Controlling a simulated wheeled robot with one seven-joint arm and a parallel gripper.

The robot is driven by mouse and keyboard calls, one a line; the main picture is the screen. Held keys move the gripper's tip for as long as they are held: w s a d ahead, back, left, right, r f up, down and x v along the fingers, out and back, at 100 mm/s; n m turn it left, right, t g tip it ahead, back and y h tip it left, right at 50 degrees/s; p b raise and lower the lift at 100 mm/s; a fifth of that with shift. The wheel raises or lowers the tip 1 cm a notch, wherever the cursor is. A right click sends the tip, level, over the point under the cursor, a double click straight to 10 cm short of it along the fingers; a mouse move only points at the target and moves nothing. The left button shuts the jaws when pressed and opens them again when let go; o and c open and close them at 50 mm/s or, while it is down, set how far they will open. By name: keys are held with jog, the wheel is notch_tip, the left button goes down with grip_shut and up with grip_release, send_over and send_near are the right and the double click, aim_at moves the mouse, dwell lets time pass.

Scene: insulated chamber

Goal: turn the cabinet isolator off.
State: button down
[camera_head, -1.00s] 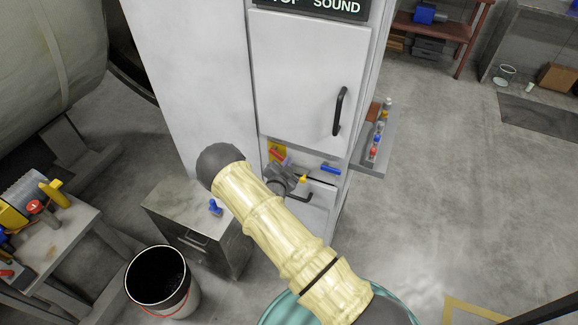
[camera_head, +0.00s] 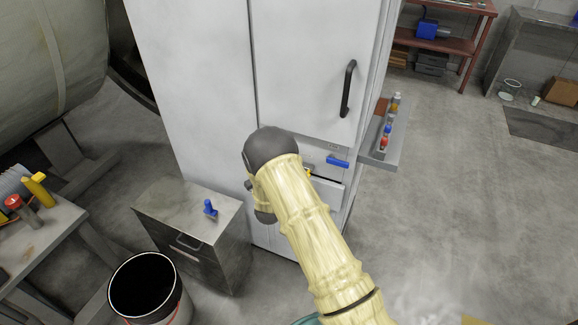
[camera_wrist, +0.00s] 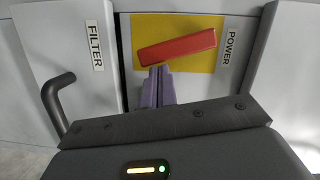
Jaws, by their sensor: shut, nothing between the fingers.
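The cabinet isolator shows in the wrist view as a red bar handle (camera_wrist: 177,47) on a yellow plate (camera_wrist: 208,62), beside a sideways POWER label. The bar lies almost level in that view, its right end a little higher. My gripper (camera_wrist: 158,70) is shut and empty, its purple fingers standing just below the bar's left part. I cannot tell whether the fingertips touch the bar. In the head view my arm hides the isolator and the gripper, in front of the white cabinet (camera_head: 200,85).
A FILTER label (camera_wrist: 95,45) and a black door handle (camera_wrist: 55,100) are left of the isolator. A blue handle (camera_head: 338,161) is on the cabinet front, with a side shelf (camera_head: 385,150) to its right. A low metal cabinet (camera_head: 165,205) and black bucket (camera_head: 147,285) stand left.

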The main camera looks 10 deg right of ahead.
jog(key=m+b, duration=0.1)
jog(key=b, duration=0.1)
jog(key=a+f+m+b, duration=0.1)
jog(key=b, duration=0.1)
jog(key=shift+w+f+m+t+b, duration=0.1)
jog(key=shift+w+m+t+b, duration=0.2)
jog(key=shift+w+m+b, duration=0.1)
jog(key=shift+a, duration=0.15)
jog(key=shift+s, duration=0.15)
jog(key=b+v, duration=0.1)
jog(key=v, duration=1.6)
